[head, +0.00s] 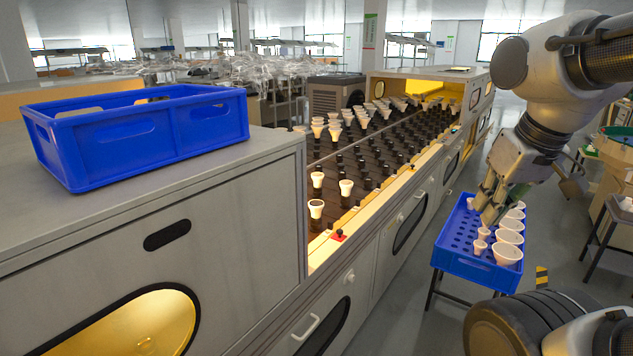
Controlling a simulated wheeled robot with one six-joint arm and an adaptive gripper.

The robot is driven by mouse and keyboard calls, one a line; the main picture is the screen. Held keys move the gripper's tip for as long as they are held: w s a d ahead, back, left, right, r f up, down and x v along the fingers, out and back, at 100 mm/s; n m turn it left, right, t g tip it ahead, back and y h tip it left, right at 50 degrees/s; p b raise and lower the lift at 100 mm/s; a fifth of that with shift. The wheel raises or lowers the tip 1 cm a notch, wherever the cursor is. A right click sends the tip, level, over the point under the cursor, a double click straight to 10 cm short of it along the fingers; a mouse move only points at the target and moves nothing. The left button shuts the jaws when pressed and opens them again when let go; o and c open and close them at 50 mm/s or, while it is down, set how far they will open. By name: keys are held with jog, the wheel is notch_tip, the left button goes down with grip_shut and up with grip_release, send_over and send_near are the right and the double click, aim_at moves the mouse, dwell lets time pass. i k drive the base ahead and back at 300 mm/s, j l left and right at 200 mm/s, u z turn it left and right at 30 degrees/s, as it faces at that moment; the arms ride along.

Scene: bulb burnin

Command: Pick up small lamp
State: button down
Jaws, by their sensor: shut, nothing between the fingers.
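Several white lamps stand in a blue crate (455,262) on a stand at the right. A row of larger lamps, such as the large lamp (508,253), runs along the crate's right side. Smaller ones stand left of them, among them a small lamp (480,247) near the front and another small lamp (483,233) just behind it. My gripper (486,222) points down over the crate, close above or beside the small lamps. Its fingers are shut with nothing held. Whether it touches a lamp cannot be told, and the arm hides part of the crate's far end.
A long burn-in machine with a bed of dark sockets (385,160) stands left of the crate, with some lamps (316,208) in it. An empty-looking blue bin (140,130) sits on the machine's grey top. An aisle of grey floor (400,310) separates machine and crate.

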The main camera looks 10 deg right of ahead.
aim_at(315, 206)
jog(key=u, duration=0.35)
jog(key=i+l+u, duration=0.15)
jog(key=u, duration=0.15)
jog(key=i+l+u, duration=0.1)
jog(key=l+u, duration=0.15)
jog(key=l, duration=0.15)
jog(key=i+l+u, duration=0.1)
jog(key=l+u, duration=0.2)
jog(key=i+l+u, duration=0.1)
jog(key=l, duration=0.7)
jog(key=i+l+u, duration=0.1)
jog(key=l, duration=0.75)
jog(key=i+l+u, duration=0.1)
jog(key=l, duration=0.7)
jog(key=i, duration=0.05)
